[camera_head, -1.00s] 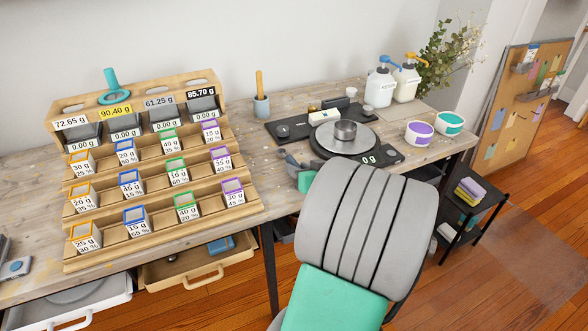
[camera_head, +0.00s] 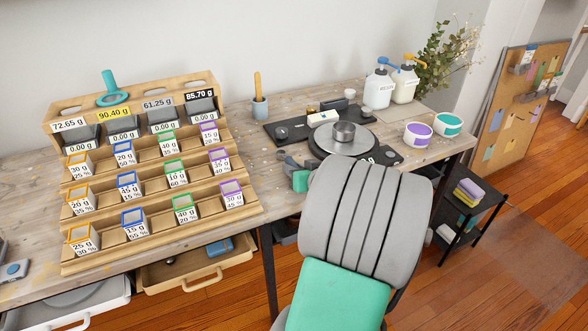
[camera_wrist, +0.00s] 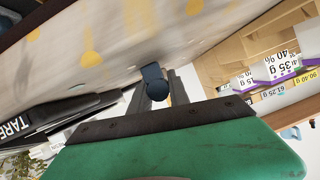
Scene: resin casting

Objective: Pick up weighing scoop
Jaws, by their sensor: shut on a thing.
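In the wrist view my gripper (camera_wrist: 160,80) is shut on a small dark blue piece with a rounded end, which I take to be the weighing scoop (camera_wrist: 156,90). Grey fingers stand on both sides of it, close to the worktop. The rest of the scoop is hidden or too foreshortened to make out. In the head view my gripper (camera_head: 297,168) is at the table's front edge, left of the round scale (camera_head: 343,139). My grey and green arm hides much of the area there.
The stepped wooden rack (camera_head: 150,190) with several labelled cups stands left of my gripper. Pump bottles (camera_head: 379,85) and tubs (camera_head: 418,135) stand to the right. An open drawer (camera_head: 190,275) sticks out below the rack.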

